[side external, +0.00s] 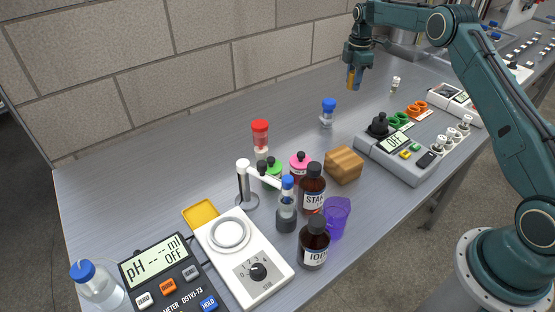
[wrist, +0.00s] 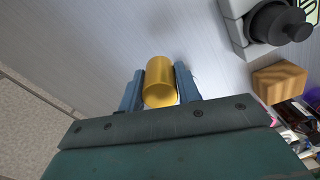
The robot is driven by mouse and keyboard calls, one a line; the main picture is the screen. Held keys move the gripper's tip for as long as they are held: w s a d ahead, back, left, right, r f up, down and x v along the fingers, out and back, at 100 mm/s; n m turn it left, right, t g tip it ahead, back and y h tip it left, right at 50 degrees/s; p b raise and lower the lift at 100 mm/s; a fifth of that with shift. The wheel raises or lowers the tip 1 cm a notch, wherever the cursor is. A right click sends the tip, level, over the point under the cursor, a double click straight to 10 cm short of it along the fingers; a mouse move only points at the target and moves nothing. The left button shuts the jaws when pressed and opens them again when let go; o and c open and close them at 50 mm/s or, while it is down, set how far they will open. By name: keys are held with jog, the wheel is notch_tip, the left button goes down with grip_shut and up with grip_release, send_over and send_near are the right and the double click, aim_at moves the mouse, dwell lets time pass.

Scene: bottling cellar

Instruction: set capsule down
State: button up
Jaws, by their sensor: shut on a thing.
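The capsule is a gold cylinder (wrist: 160,82) held between the two blue fingers of my gripper (wrist: 160,88) in the wrist view. In the side external view my gripper (side external: 355,72) is at the far back of the table, pointing down, with the gold capsule (side external: 354,80) showing between its fingertips. The capsule appears to be above the grey table top (side external: 200,160); the exact gap beneath it is hard to tell.
A small clear vial (side external: 395,84) stands right of my gripper. A blue-capped bottle (side external: 328,112) stands nearer the camera. A grey instrument with a black knob (side external: 379,125), a wooden block (side external: 343,164) and several bottles stand further forward. The back left table is clear.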

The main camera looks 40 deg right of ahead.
send_over(347, 115)
notch_tip(347, 115, down, 6)
jog(key=shift+a+f, duration=0.1)
jog(key=shift+f, duration=0.1)
jog(key=shift+f, duration=2.05)
jog(key=o, duration=0.6)
jog(key=shift+f, duration=0.1)
notch_tip(347, 115, up, 12)
jog(key=shift+r, duration=0.1)
